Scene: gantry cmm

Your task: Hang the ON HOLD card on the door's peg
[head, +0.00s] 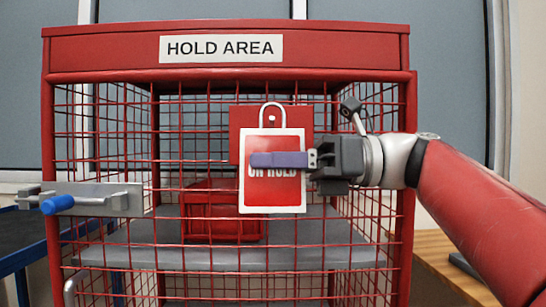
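The ON HOLD card (272,195) is a red panel with a white border and a pale wire loop (272,104) at its top. It hangs upright in front of the cage door. My gripper (256,160) reaches in from the right with its purple finger across the card's middle, covering part of the lettering. It appears shut on the card; the far finger is hidden. A red plate (242,118) on the door shows behind the card. A small pale peg tip (271,118) shows inside the loop's outline; I cannot tell whether the loop is around it or in front of it.
The red mesh cage (110,230) carries a HOLD AREA sign (221,48). A grey latch with a blue knob (57,204) sticks out at left. A red bin (222,225) stands on the grey shelf inside. A wooden surface (440,262) lies at right.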

